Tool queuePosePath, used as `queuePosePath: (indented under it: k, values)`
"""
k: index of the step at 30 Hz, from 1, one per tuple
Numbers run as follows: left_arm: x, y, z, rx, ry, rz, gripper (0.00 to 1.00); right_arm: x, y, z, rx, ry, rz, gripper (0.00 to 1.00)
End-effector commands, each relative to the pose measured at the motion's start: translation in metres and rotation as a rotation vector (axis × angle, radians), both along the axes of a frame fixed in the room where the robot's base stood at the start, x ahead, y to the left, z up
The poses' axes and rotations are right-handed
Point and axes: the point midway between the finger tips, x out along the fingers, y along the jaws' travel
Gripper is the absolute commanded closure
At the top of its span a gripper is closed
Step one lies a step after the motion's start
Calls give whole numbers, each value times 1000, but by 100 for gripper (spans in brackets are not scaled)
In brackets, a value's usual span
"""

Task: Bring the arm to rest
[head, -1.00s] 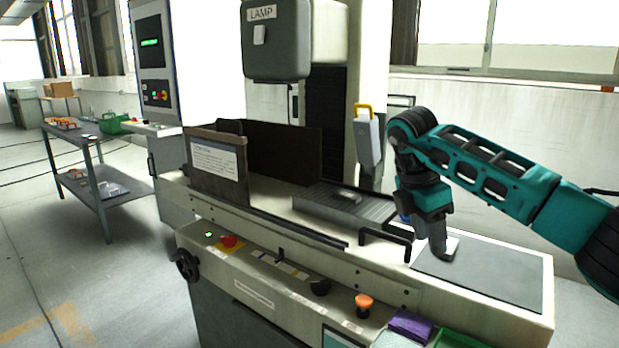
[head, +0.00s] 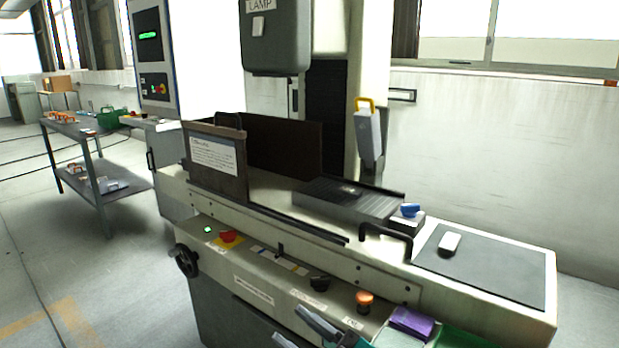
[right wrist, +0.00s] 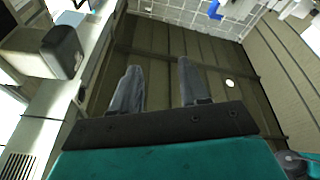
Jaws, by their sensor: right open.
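My right gripper (head: 288,323) shows only in part at the bottom edge of the head view, in front of the machine's front panel. In the right wrist view its two grey fingers (right wrist: 158,70) stand wide apart with nothing between them. My left gripper is in neither view.
The grinding machine (head: 270,262) fills the middle, with a blue knob (head: 410,210), a black handle and an orange button (head: 364,299) on it. A purple cloth (head: 411,322) lies near the gripper. A shelved table (head: 75,128) stands at the left; the floor between is clear.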

Motion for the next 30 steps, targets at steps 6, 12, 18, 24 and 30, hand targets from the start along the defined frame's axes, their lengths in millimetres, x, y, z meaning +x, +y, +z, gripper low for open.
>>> queuePosePath:
  k: [6,12,18,24,30]
  values:
    - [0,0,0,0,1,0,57,-19,-91,-87,37,364,-444,55]
    - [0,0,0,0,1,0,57,-82,-158,-172,-69,721,-683,55]
    - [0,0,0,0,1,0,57,-139,-187,-215,-164,943,-755,55]
    - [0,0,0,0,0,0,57,-152,-193,-223,-187,989,-764,55]
    - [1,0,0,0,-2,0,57,-151,-192,-223,-187,987,-763,55]
